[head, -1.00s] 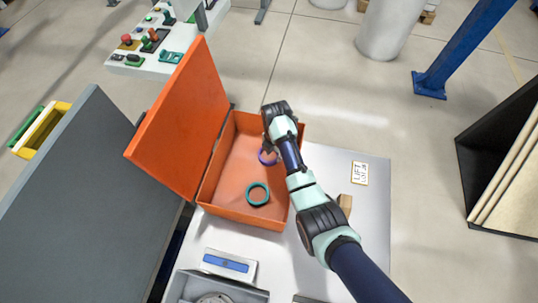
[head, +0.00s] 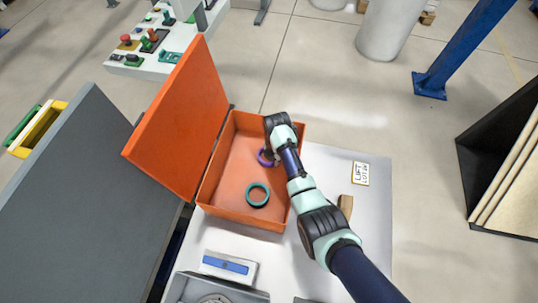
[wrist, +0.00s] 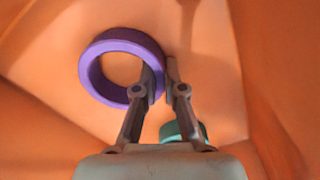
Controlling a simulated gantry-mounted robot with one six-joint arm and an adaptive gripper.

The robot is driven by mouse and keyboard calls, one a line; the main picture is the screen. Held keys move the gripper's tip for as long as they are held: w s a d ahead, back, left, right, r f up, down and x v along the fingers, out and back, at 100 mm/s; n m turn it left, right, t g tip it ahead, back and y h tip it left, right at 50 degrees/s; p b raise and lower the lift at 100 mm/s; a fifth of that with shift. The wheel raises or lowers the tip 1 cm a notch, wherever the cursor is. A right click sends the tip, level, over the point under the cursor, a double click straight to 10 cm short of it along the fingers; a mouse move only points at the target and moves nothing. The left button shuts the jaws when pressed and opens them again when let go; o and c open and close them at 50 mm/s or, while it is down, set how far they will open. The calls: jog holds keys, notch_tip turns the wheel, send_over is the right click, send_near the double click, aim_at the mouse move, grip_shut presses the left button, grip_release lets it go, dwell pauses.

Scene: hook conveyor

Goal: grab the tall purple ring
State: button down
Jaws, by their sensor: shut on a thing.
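The purple ring (head: 262,161) is in the open orange box (head: 229,187), near its far right part. In the wrist view the purple ring (wrist: 91,77) lies at the upper left, its round opening facing the camera. My gripper (wrist: 161,70) has one finger inside the opening and one outside, shut on the ring's right wall. In the head view my gripper (head: 271,156) reaches down into the box and partly hides the ring. I cannot tell whether the ring touches the floor of the box.
A teal ring (head: 257,204) lies nearer the front of the box; part of it shows behind my fingers in the wrist view (wrist: 170,133). The orange lid (head: 180,120) stands open on the left. A brown block (head: 345,205) sits on the table right of the box.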

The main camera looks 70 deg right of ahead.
notch_tip(320, 180, up, 20)
jog(key=p, duration=0.7)
